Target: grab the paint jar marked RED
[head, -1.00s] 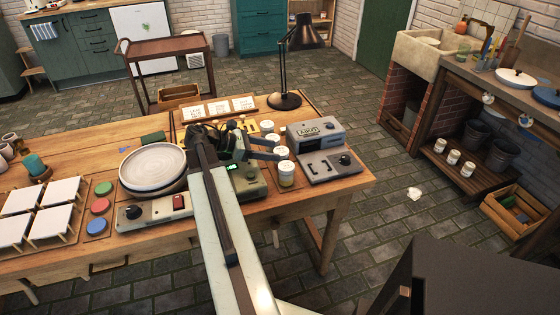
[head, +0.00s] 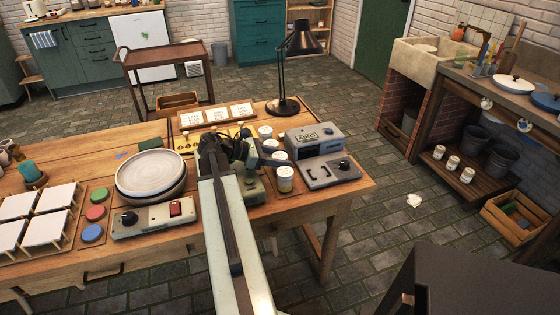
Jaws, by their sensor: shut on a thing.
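Several white-lidded paint jars stand in a row on the wooden table, between my gripper and the grey machine. The nearest jar (head: 285,179) shows a yellowish band; behind it are a third jar (head: 279,157), a second jar (head: 270,145) and a far jar (head: 265,132). Their labels are too small to read, so I cannot tell which is marked RED. My gripper (head: 262,156) is at the left side of the middle jars, its fingers pointing right. It is shut on a paint jar there, but the arm and fingers hide much of the grasp.
The grey AIKO machine (head: 318,139) stands close right of the jars, and a black lamp (head: 283,105) behind. A plate on a turntable (head: 150,172) and a control box (head: 152,218) lie left of my arm. A dark green device (head: 252,192) is under the arm.

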